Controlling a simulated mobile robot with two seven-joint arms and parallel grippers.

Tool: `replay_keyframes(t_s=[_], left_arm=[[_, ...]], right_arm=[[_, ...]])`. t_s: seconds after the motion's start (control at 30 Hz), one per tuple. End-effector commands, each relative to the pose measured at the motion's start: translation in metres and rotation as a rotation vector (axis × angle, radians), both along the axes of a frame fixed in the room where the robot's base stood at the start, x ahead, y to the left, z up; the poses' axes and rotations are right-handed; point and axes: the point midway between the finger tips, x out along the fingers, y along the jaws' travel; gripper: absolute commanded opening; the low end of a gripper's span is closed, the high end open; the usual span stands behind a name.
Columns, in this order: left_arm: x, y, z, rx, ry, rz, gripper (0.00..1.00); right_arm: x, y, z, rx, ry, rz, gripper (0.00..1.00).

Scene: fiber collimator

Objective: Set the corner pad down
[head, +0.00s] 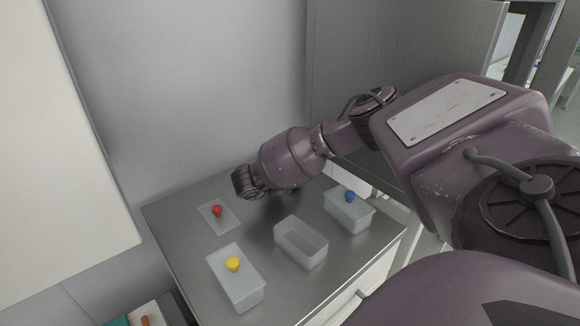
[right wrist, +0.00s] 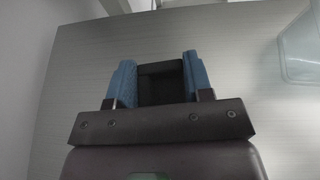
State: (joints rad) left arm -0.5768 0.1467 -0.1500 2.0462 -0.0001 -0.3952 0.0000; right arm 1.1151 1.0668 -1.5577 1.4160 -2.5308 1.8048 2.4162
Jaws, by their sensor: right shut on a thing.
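My right gripper (right wrist: 158,64) shows in the right wrist view with its two blue fingers shut on a black, square-looking corner pad (right wrist: 161,84). The pad sits between the fingers, and the brushed-metal table top (right wrist: 84,62) is behind it. I cannot tell whether the pad touches the table. In the head view my right arm reaches in from the right over the back of the same table (head: 185,262). Its wrist hides the gripper's fingers and the pad there. My left gripper is not in view.
A translucent box with a yellow knob (head: 233,264), an open empty box (head: 301,254) and a box with a blue knob (head: 350,196) stand on the table. A flat clear piece with a red knob (head: 217,210) lies at the left. A wall rises behind.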

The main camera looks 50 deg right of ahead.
Motion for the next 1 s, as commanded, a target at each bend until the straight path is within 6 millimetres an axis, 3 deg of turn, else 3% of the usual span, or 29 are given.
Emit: replay_keyframes(t_s=[0.43, 0.47, 0.6, 1.0], left_arm=[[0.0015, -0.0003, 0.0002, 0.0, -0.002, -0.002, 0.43], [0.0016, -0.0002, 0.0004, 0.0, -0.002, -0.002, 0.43], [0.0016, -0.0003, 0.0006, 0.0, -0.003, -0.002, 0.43], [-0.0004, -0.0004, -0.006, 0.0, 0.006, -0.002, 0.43]], right_arm=[[0.0001, 0.0005, -0.0042, 0.001, 0.0, 0.001, 0.25], [0.0003, 0.0006, -0.004, 0.001, 0.0, 0.001, 0.5], [0.0003, 0.0005, -0.0037, 0.001, 0.0, 0.001, 0.71], [0.0003, 0.0, -0.0073, 0.0, 0.002, 0.001, 0.72]])
